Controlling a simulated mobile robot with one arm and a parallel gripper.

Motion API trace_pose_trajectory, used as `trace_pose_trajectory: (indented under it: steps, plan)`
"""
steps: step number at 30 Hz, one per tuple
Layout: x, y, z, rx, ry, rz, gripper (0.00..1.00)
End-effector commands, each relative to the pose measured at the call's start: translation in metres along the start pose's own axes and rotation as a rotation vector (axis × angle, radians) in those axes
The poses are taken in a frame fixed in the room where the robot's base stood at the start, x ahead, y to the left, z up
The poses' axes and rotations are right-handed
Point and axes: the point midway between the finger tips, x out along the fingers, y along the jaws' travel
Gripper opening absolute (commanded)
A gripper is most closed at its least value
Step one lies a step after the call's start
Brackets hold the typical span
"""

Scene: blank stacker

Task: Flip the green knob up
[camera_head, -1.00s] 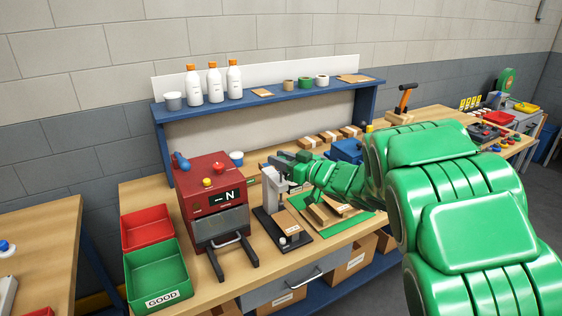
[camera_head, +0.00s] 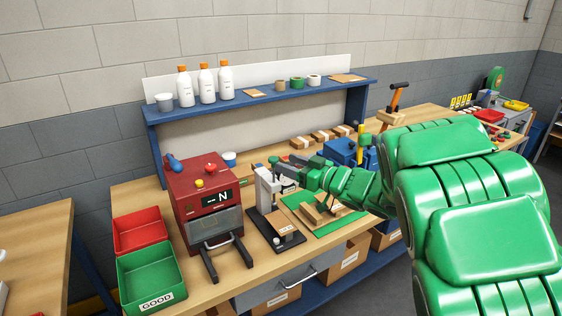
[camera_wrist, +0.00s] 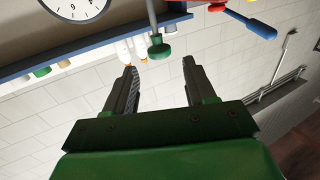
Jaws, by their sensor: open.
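The green knob (camera_wrist: 158,48) is a small round cap on the end of a grey rod in the wrist view. It shows just beyond the fingertips of my gripper (camera_wrist: 159,66), between their lines. The two dark fingers are apart, and nothing is visibly held between them. In the head view, my gripper (camera_head: 286,164) is at the top of a small grey bench press (camera_head: 264,186) with a black base. The knob is hard to tell from my green gripper there.
A red machine (camera_head: 203,185) stands left of the press, with red (camera_head: 140,232) and green (camera_head: 150,275) bins beside it. A blue shelf (camera_head: 250,102) runs behind. A green mat (camera_head: 330,217) with wooden pieces lies right of the press.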

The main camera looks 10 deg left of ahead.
Motion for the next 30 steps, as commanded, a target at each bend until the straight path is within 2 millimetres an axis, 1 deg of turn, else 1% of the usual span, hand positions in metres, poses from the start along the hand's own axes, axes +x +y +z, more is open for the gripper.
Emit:
trace_pose_trajectory:
  steps: [3, 6, 16, 19, 20, 23, 25, 29, 30]
  plan:
    - [-0.011, 0.001, -0.001, -0.001, 0.000, 0.002, 0.55]
    - [-0.014, 0.000, -0.001, -0.002, -0.001, 0.001, 0.55]
    - [-0.016, 0.000, 0.000, -0.001, -0.001, 0.000, 0.55]
    - [-0.017, 0.004, -0.002, -0.005, -0.007, 0.017, 0.55]
    - [-0.019, 0.006, -0.003, -0.009, -0.012, 0.030, 0.55]
    - [-0.028, 0.023, -0.006, -0.024, -0.045, 0.110, 0.55]
    - [-0.040, 0.040, -0.010, -0.037, -0.081, 0.195, 0.55]
    - [-0.073, 0.071, -0.017, -0.048, -0.160, 0.376, 0.55]
    - [-0.085, 0.080, -0.018, -0.046, -0.184, 0.429, 0.55]
